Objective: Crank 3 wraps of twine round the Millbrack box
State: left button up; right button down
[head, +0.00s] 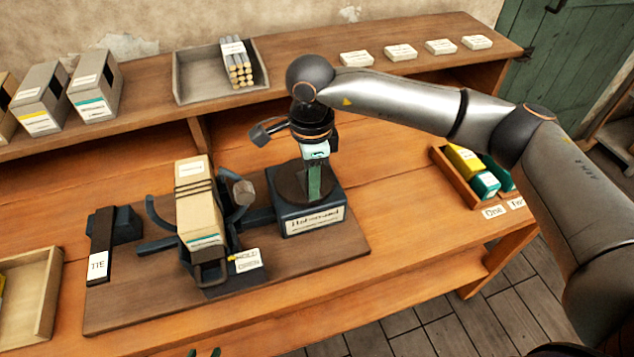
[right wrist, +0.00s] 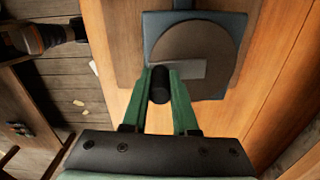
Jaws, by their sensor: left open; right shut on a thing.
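A tan box (head: 200,219) with a teal stripe sits tilted in the dark cradle of the press. Its label is too small to read, so I cannot confirm the Millbrack name. A few dark twine bands (head: 196,189) lie round its upper part. To its right is the crank's round disc (head: 293,184) on a dark, labelled base (head: 310,219). My right gripper (head: 314,181) points down over the disc. In the right wrist view its green fingers are shut on the black crank handle (right wrist: 160,86). My left gripper (head: 204,353) barely shows at the bottom edge, open, away from the box.
The press stands on a wooden board (head: 130,310). A block marked TIE (head: 99,262) is at its left and a small card (head: 247,260) at its front. Boxes (head: 97,87) and a tray (head: 205,95) stand on the back shelf.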

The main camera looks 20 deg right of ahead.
jog(key=shift+a+m, duration=0.15)
jog(key=shift+m, duration=0.15)
jog(key=c, duration=0.7)
grip_release()
notch_tip(320, 180, up, 13)
jog(key=shift+f+b, duration=0.2)
jog(key=shift+b, duration=0.5)
